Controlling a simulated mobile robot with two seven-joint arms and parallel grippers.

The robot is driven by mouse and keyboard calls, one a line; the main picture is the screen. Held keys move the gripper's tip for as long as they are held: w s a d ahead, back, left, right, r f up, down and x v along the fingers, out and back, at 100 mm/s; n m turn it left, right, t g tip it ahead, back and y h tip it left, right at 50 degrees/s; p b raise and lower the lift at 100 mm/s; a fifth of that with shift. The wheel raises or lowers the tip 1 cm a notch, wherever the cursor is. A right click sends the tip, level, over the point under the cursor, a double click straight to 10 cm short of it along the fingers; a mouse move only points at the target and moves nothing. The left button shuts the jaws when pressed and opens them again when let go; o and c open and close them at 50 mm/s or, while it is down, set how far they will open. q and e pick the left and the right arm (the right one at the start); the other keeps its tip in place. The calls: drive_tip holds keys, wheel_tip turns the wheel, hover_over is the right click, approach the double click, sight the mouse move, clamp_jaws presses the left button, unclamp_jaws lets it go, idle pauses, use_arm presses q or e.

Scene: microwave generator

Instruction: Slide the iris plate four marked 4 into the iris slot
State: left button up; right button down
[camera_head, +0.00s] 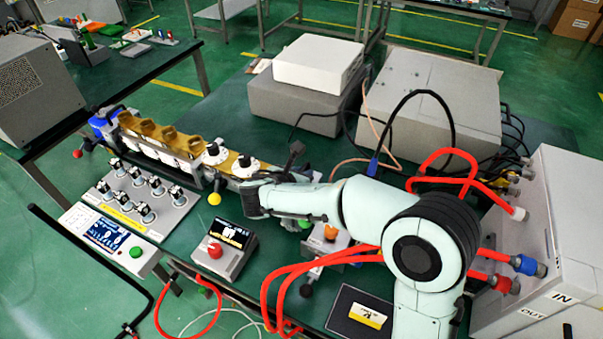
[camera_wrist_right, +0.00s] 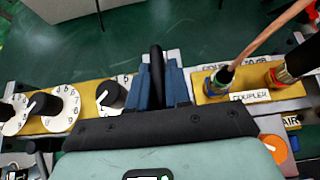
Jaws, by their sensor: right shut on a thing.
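My right gripper (camera_wrist_right: 160,88) has blue fingers closed on an upright black piece (camera_wrist_right: 156,66), which looks like a handle. It stands over the gold waveguide line, between a numbered dial (camera_wrist_right: 112,95) on its left and the coupler block (camera_wrist_right: 243,85) on its right. In the head view the right gripper (camera_head: 288,176) is at the right end of the dial row, with a dark upright piece (camera_head: 295,152) behind it. The number 4, the plate's body and the iris slot cannot be made out; the gripper covers that stretch. My left gripper is not in view.
A grey rack (camera_head: 178,218) with several small upright pieces stands left, beside a display panel (camera_head: 105,235). A box with a red knob (camera_head: 225,249) stands in front of the line. Red hoses (camera_head: 290,275) and cables lie around my arm. Large grey boxes (camera_head: 430,95) fill the back.

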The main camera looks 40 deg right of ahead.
drive_tip(key=shift+f+b, duration=0.5)
drive_tip(key=shift+f, duration=0.25)
drive_tip(key=c, duration=1)
unclamp_jaws()
drive_tip(key=p+v, duration=0.1)
drive_tip(key=v, duration=1.2)
drive_tip(key=shift+a+r+p, duration=0.15)
drive_tip(key=shift+p, duration=0.2)
